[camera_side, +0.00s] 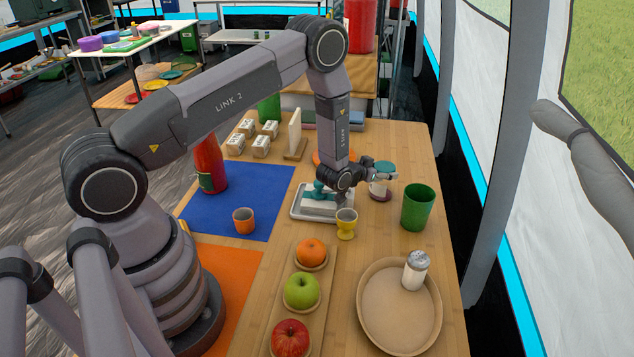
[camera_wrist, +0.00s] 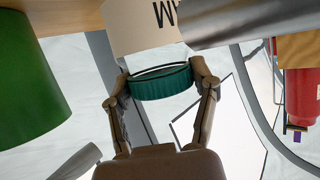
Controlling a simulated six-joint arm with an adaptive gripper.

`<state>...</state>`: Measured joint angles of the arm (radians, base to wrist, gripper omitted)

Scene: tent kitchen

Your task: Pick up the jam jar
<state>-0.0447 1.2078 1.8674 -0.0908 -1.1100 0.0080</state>
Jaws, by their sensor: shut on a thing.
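The jam jar (camera_side: 380,190) is at the far right part of the wooden table, mostly below my gripper (camera_side: 388,174). In the wrist view the jar (camera_wrist: 138,28) appears upside down, with a cream label with dark letters and a teal ribbed lid (camera_wrist: 160,83). My gripper (camera_wrist: 161,77) has one finger on each side of the lid and is shut on it. The teal lid also shows just above the fingers in the side view. The jar looks upright; whether its base touches the table is not clear.
A green cup (camera_side: 418,207) stands right of the jar and a yellow egg cup (camera_side: 346,224) stands in front. A white tray (camera_side: 300,213) is to the left. A round tray (camera_side: 399,335) with a shaker (camera_side: 415,270) is nearer. A red bottle (camera_side: 210,165) stands farther left.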

